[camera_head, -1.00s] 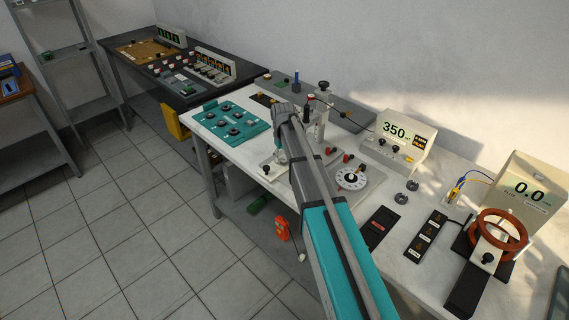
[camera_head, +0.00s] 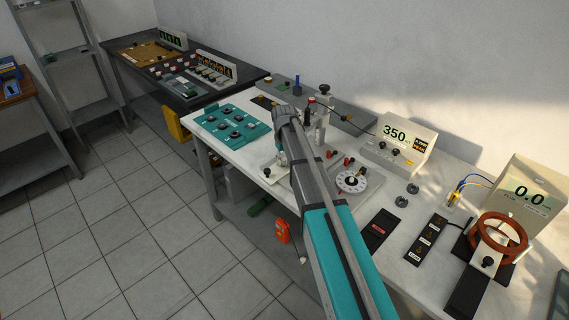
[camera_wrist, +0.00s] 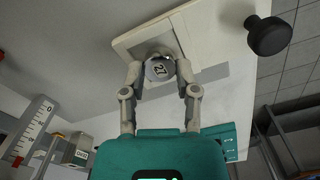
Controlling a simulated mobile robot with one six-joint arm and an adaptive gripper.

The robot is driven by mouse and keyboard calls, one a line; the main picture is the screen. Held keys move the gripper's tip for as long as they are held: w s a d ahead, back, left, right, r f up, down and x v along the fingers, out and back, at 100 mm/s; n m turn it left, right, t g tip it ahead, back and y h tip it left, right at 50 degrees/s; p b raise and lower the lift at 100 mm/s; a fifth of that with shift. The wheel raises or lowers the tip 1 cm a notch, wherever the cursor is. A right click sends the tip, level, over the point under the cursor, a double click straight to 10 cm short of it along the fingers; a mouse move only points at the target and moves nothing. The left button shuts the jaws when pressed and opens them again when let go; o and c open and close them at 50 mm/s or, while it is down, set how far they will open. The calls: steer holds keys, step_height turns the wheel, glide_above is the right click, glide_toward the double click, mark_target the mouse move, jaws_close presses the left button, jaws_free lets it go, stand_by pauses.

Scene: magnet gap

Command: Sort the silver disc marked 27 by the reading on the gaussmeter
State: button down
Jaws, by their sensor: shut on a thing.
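The silver disc marked 27 (camera_wrist: 160,70) is between the fingertips of my gripper (camera_wrist: 162,66) in the wrist view. In the head view my arm hides the disc and most of the fingers. A pale meter (camera_head: 398,143), seemingly the gaussmeter, stands at the back of the bench and reads 350; its unit is too small to read.
A teal tray (camera_head: 255,131) with several dark discs lies left of my arm. A dial (camera_head: 351,181) and dark labelled mats (camera_head: 378,230) are right of my arm. A black knob (camera_wrist: 268,35) stands near the plate.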

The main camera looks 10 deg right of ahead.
steer(key=shift+r+p, duration=2.05)
steer(key=shift+r, duration=0.2)
steer(key=shift+s, duration=0.2)
